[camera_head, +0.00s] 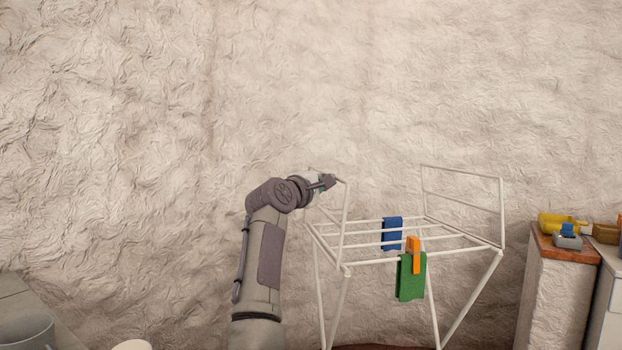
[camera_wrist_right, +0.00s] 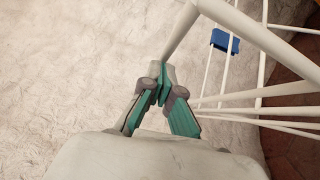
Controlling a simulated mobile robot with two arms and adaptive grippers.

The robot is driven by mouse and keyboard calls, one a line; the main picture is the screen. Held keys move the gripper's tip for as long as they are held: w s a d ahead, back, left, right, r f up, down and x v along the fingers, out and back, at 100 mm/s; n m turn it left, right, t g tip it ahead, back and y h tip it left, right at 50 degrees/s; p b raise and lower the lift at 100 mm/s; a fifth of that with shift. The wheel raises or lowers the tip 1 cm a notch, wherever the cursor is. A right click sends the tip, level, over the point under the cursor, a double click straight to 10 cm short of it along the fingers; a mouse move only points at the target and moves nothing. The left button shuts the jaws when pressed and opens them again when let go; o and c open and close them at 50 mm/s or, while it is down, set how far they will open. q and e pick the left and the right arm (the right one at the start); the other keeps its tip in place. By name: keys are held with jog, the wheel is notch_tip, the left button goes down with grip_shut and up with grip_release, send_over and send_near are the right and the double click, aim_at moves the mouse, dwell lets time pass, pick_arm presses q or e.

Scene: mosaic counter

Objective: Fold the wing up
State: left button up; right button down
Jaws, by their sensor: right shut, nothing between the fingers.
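A white drying rack (camera_head: 375,262) stands against the wall, with a wing on each side. Its left wing (camera_head: 346,215) stands raised from the rack's left edge, and its right wing (camera_head: 503,205) also stands upright. My right gripper (camera_head: 328,182) is at the upper part of the left wing, close to its top bar. In the right wrist view my right gripper (camera_wrist_right: 162,84) has its teal fingers closed together and empty, beside a white bar (camera_wrist_right: 182,34) of the rack. I cannot tell whether they touch. My left gripper is not in view.
A counter (camera_head: 568,252) with small yellow and blue things stands at the right. The rough wall is close behind the rack.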

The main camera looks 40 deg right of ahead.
jog(key=shift+s+d+m+y, duration=0.15)
jog(key=shift+s+d+m, duration=0.05)
jog(key=shift+d, duration=0.2)
jog(key=shift+s+d+m+y, duration=0.15)
jog(key=shift+d+m, duration=0.05)
jog(key=shift+d, duration=0.15)
jog(key=shift+p, duration=0.3)
jog(key=shift+s+d, duration=0.1)
jog(key=shift+d, duration=0.05)
notch_tip(320, 180, up, 10)
jog(key=shift+a, duration=0.2)
jog(key=shift+w, duration=0.2)
